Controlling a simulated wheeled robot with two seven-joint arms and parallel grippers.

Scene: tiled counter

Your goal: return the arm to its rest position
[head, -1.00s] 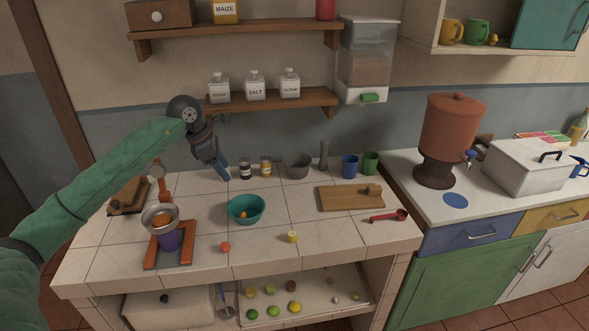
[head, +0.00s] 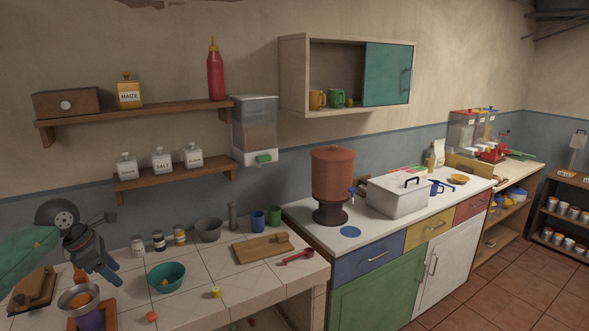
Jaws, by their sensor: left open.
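My left arm comes in from the left edge in a green sleeve. Its dark gripper (head: 110,275) points down and right over the left part of the tiled counter (head: 215,278). It is open, and I see nothing between its fingers. It is to the left of the teal bowl (head: 167,277) and above and behind the metal strainer bowl (head: 78,299) on its orange stand. My right gripper is not in view.
A cutting board (head: 262,249) and a red scoop (head: 296,257) lie on the counter's right. Jars and cups line its back. Shelves hold bottles above. A clay water urn (head: 333,188) and a white box (head: 397,197) stand on the right-hand cabinets.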

